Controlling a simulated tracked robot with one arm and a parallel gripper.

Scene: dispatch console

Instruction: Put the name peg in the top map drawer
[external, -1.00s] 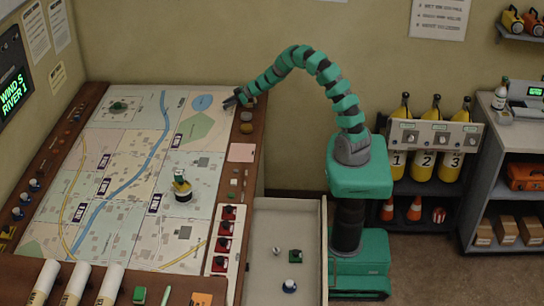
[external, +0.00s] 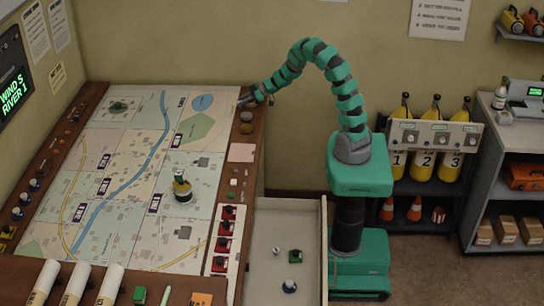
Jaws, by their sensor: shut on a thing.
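My gripper (external: 245,101) is at the far right corner of the map table, low over its brown wooden edge. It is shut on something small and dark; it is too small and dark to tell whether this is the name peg. An open pale drawer (external: 282,222) sticks out from the right side of the table, in front of my gripper and well apart from it. A small white piece (external: 276,251), a green block (external: 295,256) and a blue-and-white peg (external: 290,285) are in the drawer.
Round jars (external: 246,121) stand on the right edge just in front of my gripper. A pink note (external: 242,152) and a panel of red switches (external: 224,238) lie further along it. A yellow-and-dark figure (external: 182,187) stands on the map (external: 135,125). My base is beside the drawer.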

